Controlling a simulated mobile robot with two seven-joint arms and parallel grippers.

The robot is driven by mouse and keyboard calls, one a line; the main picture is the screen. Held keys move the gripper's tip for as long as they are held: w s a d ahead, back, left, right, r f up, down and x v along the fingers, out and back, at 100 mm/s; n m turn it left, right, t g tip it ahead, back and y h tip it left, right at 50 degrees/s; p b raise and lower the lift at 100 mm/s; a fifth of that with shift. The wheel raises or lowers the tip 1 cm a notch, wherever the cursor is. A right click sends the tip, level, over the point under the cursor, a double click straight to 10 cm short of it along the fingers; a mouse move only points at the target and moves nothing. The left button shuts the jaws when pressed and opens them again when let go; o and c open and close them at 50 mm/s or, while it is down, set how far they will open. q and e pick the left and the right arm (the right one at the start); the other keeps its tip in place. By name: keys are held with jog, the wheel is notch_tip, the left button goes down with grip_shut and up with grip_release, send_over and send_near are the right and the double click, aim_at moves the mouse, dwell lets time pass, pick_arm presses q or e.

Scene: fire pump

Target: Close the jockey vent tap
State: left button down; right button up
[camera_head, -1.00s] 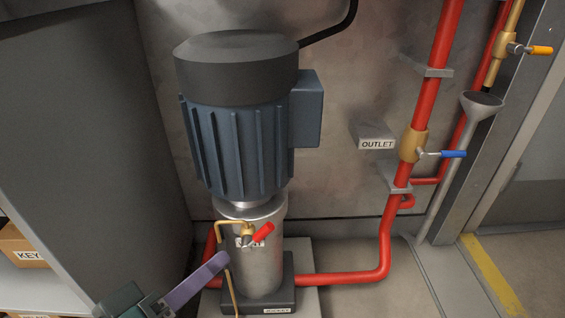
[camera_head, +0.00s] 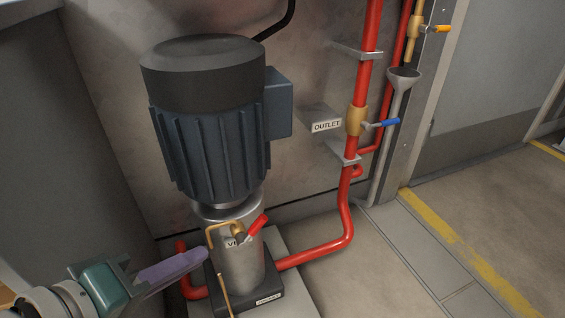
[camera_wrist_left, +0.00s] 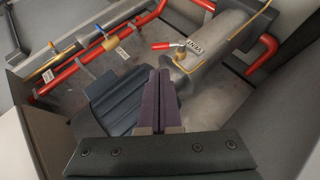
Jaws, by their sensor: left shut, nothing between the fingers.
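The jockey vent tap has a red lever handle (camera_head: 258,225) and a small brass body (camera_head: 238,231) on the silver cylinder below the blue motor. The handle slants up to the right in the head view. In the left wrist view the red handle (camera_wrist_left: 161,46) lies just beyond my fingertips, beside the vent label (camera_wrist_left: 194,46). My left gripper (camera_head: 204,254) has purple fingers, shut and empty. In the head view it is left of and a little below the tap, apart from the handle. The wrist view shows it too (camera_wrist_left: 166,70). My right gripper is not in view.
The large blue motor (camera_head: 211,150) stands above the tap. A thin bent brass pipe (camera_head: 211,232) runs between gripper and tap. Red pipes (camera_head: 315,252) run right and up to a blue-handled valve (camera_head: 383,123) by the OUTLET sign (camera_head: 327,126). Floor at right is clear.

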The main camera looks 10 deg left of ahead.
aim_at(255, 225)
pick_arm(q)
jog(key=b+x, duration=0.8)
jog(key=x, duration=0.5)
jog(key=shift+f+b, duration=0.15)
jog(key=shift+b, duration=0.25)
jog(key=shift+w+d, duration=0.15)
jog(key=shift+w, duration=0.1)
